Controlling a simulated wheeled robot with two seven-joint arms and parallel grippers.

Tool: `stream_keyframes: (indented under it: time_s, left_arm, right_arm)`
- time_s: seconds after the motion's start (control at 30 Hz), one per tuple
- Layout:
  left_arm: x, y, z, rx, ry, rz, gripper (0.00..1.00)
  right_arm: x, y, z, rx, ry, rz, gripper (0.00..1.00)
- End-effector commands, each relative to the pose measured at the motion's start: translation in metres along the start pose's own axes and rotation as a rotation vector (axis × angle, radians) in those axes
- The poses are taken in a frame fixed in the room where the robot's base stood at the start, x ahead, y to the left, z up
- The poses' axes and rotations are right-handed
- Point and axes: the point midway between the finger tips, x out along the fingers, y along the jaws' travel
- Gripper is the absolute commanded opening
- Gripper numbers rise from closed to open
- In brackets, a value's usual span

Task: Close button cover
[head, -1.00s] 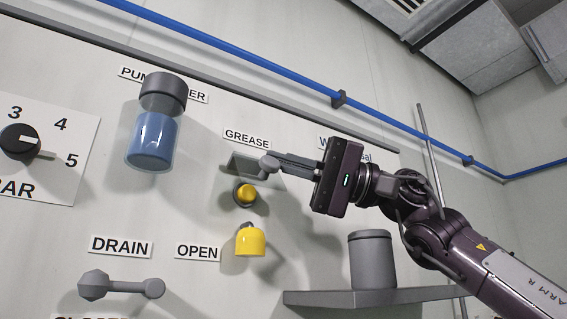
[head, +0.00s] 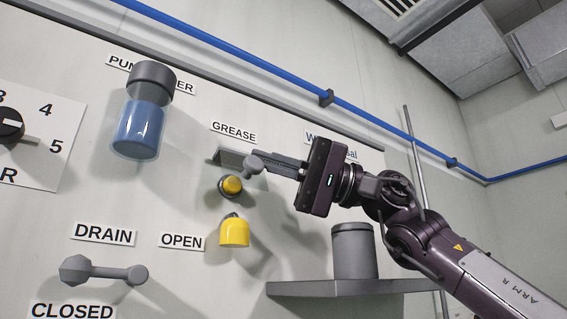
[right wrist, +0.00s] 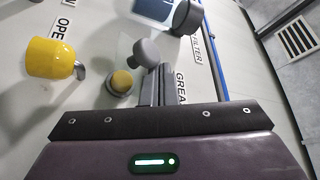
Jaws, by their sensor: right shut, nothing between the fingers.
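The button cover (head: 231,157) is a grey flap under the GREASE label, standing out from the wall above a yellow button (head: 232,185). A grey round knob (head: 253,164) sits at its outer end. The button is uncovered; it also shows in the right wrist view (right wrist: 121,83). My right gripper (head: 262,160) is shut and empty, its fingertips at the knob from the right. In the right wrist view the fingers (right wrist: 158,84) lie right beside the knob (right wrist: 146,52); I cannot tell whether they touch. My left gripper is not in view.
A yellow fitting (head: 234,233) hangs below the button, beside the OPEN label. A blue-filled cylinder (head: 138,130) is up left and a grey drain handle (head: 104,273) down left. A grey canister (head: 353,251) stands on a shelf (head: 300,288) under my right arm.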

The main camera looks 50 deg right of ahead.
Motion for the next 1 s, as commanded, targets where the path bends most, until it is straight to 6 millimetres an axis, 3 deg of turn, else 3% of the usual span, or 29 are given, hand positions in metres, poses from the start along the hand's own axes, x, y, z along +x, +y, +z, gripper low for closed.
stream_keyframes:
  time_s: [0.17,0.6,0.8,1.0]
  left_arm:
    - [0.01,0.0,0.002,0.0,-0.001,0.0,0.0]
    - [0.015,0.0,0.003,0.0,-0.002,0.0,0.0]
    - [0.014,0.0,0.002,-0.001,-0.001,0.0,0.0]
    - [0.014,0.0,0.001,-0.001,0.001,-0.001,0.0]
  right_arm:
    - [-0.022,-0.001,-0.001,-0.001,0.002,-0.004,0.0]
    - [-0.11,-0.022,-0.012,0.0,0.002,-0.004,0.0]
    - [-0.127,-0.025,-0.014,0.0,0.001,-0.002,0.0]
    - [-0.128,-0.025,-0.013,0.0,0.0,-0.001,0.0]
